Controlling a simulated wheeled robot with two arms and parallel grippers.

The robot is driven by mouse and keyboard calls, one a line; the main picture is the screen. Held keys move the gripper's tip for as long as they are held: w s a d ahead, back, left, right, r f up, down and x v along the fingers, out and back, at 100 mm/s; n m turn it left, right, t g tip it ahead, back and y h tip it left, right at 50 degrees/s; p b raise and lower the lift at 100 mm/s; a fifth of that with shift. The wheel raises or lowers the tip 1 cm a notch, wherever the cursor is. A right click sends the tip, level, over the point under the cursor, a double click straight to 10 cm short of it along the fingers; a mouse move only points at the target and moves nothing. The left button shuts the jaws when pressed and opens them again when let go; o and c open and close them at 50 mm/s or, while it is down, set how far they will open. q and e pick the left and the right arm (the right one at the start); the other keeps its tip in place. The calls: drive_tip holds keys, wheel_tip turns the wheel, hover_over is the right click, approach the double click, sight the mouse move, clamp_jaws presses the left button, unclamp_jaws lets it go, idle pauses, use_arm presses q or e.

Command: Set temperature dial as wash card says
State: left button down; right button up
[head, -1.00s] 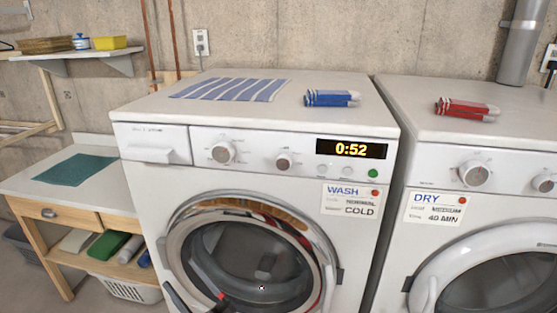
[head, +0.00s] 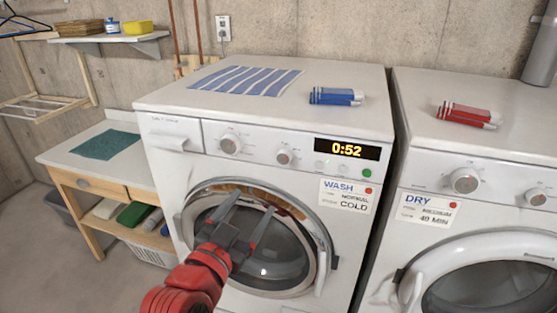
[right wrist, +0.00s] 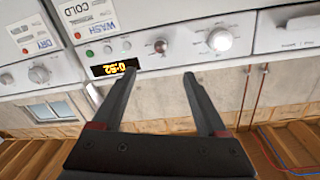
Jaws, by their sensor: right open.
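The washer (head: 165,185) has a large dial (head: 230,144) and a smaller dial (head: 284,157) on its panel, left of a display reading 0:52. The wash card (head: 345,195) below the display reads NORMAL and COLD. The right wrist view is turned over and shows the small dial (right wrist: 161,46), the large dial (right wrist: 220,39) and the card (right wrist: 90,17). The dials' fine markings are too small to read. My right gripper (head: 253,202) is open and empty in front of the washer door, below the dials and apart from them. My left gripper is out of view.
The dryer (head: 393,205) stands to the right with its own dials and a DRY card (head: 427,208). A striped cloth (head: 245,82) and blue bundle (head: 336,96) lie on the washer. A wooden side table (head: 62,153) stands left. The washer door's rim juts forward.

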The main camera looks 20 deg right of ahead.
sight(282, 160)
drive_tip(key=p+x, duration=0.6)
drive_tip(key=x, duration=0.9)
drive_tip(key=shift+w+d+r, duration=0.1)
drive_tip(key=shift+w+d, duration=0.4)
drive_tip(key=shift+w, duration=0.2)
clamp_jaws()
